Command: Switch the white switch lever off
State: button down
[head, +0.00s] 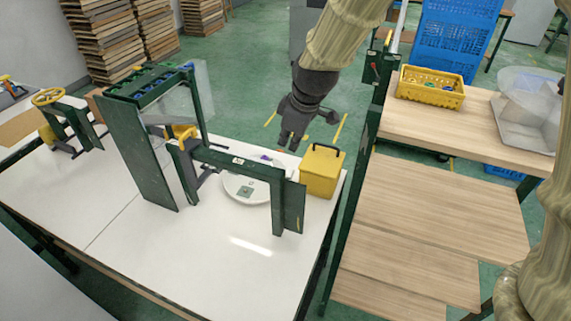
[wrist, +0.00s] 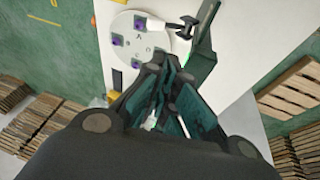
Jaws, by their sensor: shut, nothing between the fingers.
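My gripper (head: 291,138) hangs in the air above the far right part of the white table, left of the yellow box. In the wrist view its fingers (wrist: 160,66) are together with nothing between them. I cannot clearly make out a white switch lever in the head view. The disc also shows in the head view (head: 262,198), partly behind a dark green frame.
The dark green frame (head: 235,162) and a taller green stand (head: 140,150) rise from the white table (head: 200,255). The yellow box (head: 321,172) with a dark handle stands at the right edge. Wooden shelves (head: 410,220) and a yellow crate (head: 431,93) are farther right.

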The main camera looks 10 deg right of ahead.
jog(key=p, duration=0.3)
send_over(287, 182)
jog(key=a, duration=0.1)
notch_tip(287, 182, down, 9)
jog(key=shift+w+d+f+p, duration=0.25)
jog(key=shift+w+f+p, duration=0.15)
jog(key=shift+f, duration=0.5)
jog(key=shift+w+d+f+p, duration=0.25)
jog(key=shift+w+f, duration=0.25)
jog(key=shift+f, duration=0.35)
jog(key=shift+w, duration=0.1)
